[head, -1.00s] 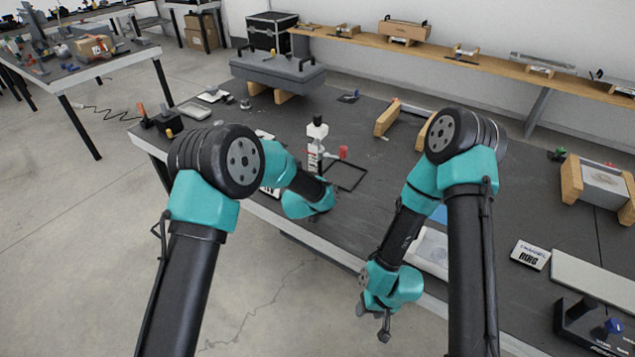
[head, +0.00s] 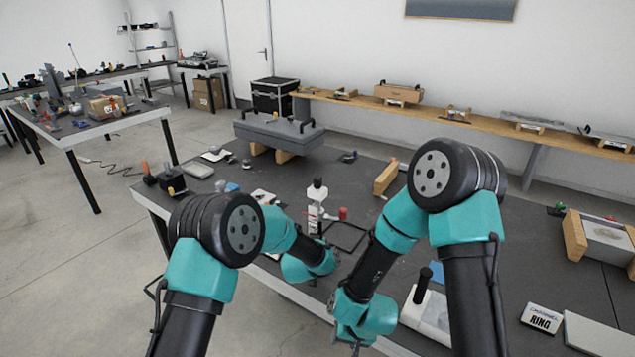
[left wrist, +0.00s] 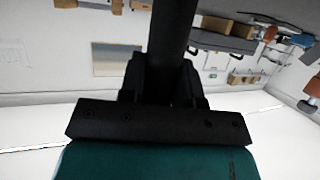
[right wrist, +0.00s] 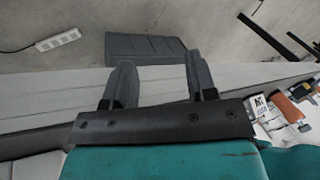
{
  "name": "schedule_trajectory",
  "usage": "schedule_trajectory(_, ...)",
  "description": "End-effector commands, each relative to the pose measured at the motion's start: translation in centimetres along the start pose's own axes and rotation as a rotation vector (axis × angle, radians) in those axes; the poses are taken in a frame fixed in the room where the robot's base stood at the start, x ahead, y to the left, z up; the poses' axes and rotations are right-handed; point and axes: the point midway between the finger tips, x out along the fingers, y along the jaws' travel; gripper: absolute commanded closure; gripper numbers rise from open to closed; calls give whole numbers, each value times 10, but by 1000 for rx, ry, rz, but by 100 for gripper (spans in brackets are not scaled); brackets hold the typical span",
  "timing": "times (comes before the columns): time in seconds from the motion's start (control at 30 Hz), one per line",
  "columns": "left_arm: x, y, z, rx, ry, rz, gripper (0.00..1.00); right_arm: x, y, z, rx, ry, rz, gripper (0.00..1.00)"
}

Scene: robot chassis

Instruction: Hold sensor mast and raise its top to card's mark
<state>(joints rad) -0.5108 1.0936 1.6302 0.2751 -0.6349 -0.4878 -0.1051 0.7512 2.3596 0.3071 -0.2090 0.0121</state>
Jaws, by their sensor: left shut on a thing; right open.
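A slim white upright piece with a black top (head: 317,190) stands beyond my left wrist in the head view; it may be the mast. Lettering on a white face (head: 313,222) may be the card; its mark is too small to make out. My left gripper is hidden behind its wrist in the head view. In the left wrist view, my left gripper (left wrist: 170,85) is shut on a dark post (left wrist: 175,28), its lower part hidden. My right gripper (right wrist: 160,75) is open and empty; in the head view its fingertips (head: 355,347) are at the bottom edge.
A red-topped piece (head: 343,213) and a black frame (head: 346,237) sit right of the white upright. A white box with a black handle (head: 422,288) is near my right arm. A RING card (head: 541,318) lies farther right. A grey slab on wooden blocks (head: 280,133) stands behind.

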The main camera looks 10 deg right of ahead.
Motion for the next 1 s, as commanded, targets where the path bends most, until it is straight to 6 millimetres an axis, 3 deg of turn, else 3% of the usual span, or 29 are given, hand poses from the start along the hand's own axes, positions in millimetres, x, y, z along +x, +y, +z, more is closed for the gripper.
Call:
schedule_trajectory(0.07,0,1,11,-2,-21,3,100,-16,-22,-15,35,45,-21,48)
schedule_trajectory(0.2,0,1,11,-2,-21,3,100,-43,-38,-36,147,118,-51,48)
schedule_trajectory(0.5,0,1,11,-2,-22,3,100,-115,-40,-80,469,306,-138,48)
schedule_trajectory(0.8,0,1,11,-2,-22,3,100,-177,-39,-110,709,432,-244,48)
schedule_trajectory(1.0,0,1,11,-2,-22,3,100,-216,-65,-148,684,431,-345,48)
